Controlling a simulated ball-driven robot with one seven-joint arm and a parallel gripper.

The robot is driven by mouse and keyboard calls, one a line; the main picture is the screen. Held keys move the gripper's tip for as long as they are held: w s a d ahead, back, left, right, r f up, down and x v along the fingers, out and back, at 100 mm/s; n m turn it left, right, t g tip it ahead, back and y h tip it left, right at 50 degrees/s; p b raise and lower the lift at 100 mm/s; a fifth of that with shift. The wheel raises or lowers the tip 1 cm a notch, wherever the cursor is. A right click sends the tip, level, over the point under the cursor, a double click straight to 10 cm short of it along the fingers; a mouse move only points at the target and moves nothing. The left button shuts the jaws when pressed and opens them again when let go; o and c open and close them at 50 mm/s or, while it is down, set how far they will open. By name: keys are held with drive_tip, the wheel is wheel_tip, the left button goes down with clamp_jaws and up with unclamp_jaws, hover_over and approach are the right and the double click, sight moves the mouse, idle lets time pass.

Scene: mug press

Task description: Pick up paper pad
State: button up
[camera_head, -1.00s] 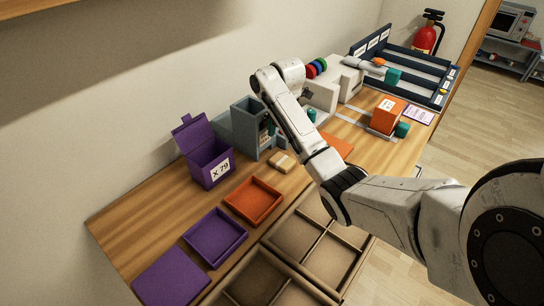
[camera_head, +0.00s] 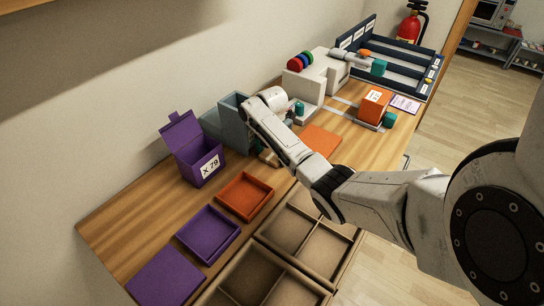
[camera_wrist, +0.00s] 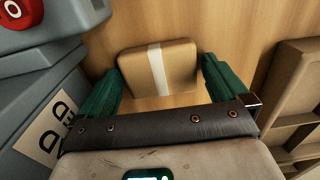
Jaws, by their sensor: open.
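The paper pad (camera_wrist: 180,64), a tan block with a white band around its middle, lies on the wooden tabletop in the wrist view. My gripper (camera_wrist: 162,80) is open, with one green finger on either side of the pad's near part. I see no clear contact between the fingers and the pad. In the head view my arm comes in from the right, and its wrist is over the spot by the grey holder, hiding most of the gripper and the pad.
The grey-blue holder (camera_head: 235,126) stands close on the left of my gripper. The purple box (camera_head: 190,150) marked X 79, an orange tray (camera_head: 245,194) and a purple tray (camera_head: 209,235) are nearby. A brown divided organizer (camera_head: 327,246) lies at the front.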

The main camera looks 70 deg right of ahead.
drive_tip(key=shift+c, duration=0.4)
drive_tip(key=c, duration=0.8)
drive_tip(key=shift+o, duration=0.2)
drive_tip(key=shift+r, duration=0.1)
